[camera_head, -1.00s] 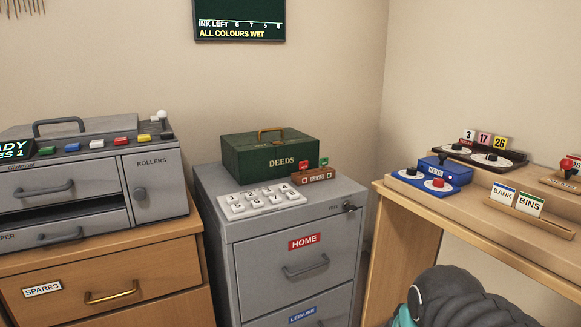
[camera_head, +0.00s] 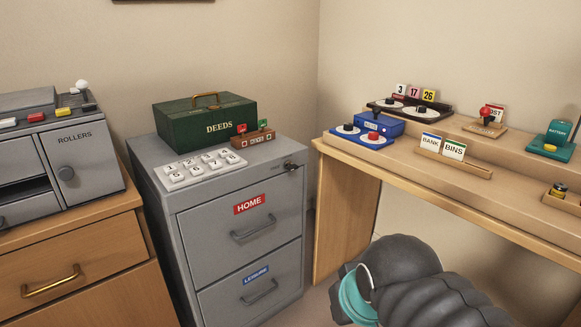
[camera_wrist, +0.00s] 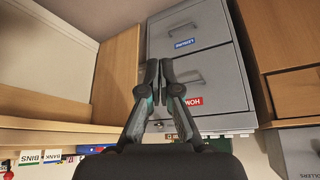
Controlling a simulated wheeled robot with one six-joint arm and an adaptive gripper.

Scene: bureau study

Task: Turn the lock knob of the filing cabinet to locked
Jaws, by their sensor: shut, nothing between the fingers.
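The grey filing cabinet (camera_head: 186,221) stands between a wooden drawer unit and a wooden desk. Its upper drawer is labelled HOME and its lower one LEISURE; both are closed. The small dark lock knob (camera_head: 291,167) is at the cabinet's upper right front corner, too small to tell its setting. In the wrist view the cabinet (camera_wrist: 222,72) appears upside down. My gripper (camera_wrist: 158,66) is shut and empty, its fingers together in front of the cabinet's edge and apart from the knob as far as I can see.
A green DEEDS box (camera_head: 205,121), a white numbered key pad (camera_head: 202,168) and a small brown rack (camera_head: 252,138) sit on the cabinet. The desk (camera_head: 345,215) at right holds a blue box (camera_head: 377,124) and card holders. The drawer unit (camera_head: 75,250) stands left.

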